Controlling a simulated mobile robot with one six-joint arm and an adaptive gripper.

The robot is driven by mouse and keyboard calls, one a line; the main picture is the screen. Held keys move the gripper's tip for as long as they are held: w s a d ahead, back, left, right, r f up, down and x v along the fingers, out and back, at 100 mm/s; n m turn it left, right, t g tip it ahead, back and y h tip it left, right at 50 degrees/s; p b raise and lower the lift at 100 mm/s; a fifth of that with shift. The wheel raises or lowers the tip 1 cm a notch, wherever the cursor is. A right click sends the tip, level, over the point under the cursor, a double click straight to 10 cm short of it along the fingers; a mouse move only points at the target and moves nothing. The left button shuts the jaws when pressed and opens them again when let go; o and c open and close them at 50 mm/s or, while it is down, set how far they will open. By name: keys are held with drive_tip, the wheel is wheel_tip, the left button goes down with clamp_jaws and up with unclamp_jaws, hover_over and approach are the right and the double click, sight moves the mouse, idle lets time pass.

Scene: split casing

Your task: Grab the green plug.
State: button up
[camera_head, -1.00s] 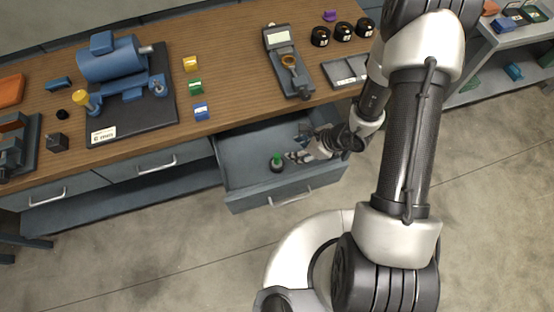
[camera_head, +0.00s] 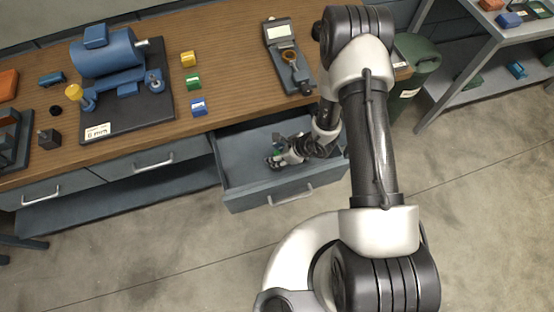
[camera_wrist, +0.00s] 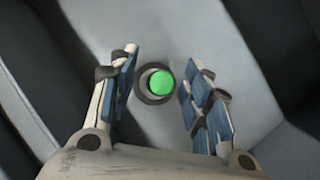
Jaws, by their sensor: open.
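The green plug (camera_wrist: 161,79) shows in the wrist view as a round bright green top on a dark round base. It stands on the grey floor of the open drawer (camera_head: 232,172). My gripper (camera_wrist: 157,88) is open, with one finger on each side of the plug and a gap to each. In the head view my gripper (camera_head: 276,156) is low inside the drawer and mostly hides the plug; only a bit of green shows by the fingers.
The drawer's front wall with its handle (camera_head: 290,197) and its side walls surround my gripper. The wooden bench top (camera_head: 235,70) lies above, with blue, green and yellow blocks, a motor on a dark plate and a gauge stand (camera_head: 288,62). The drawer floor to the left is clear.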

drive_tip(key=shift+f, duration=0.1)
drive_tip(key=shift+c, duration=0.2)
clamp_jaws()
idle(0.4)
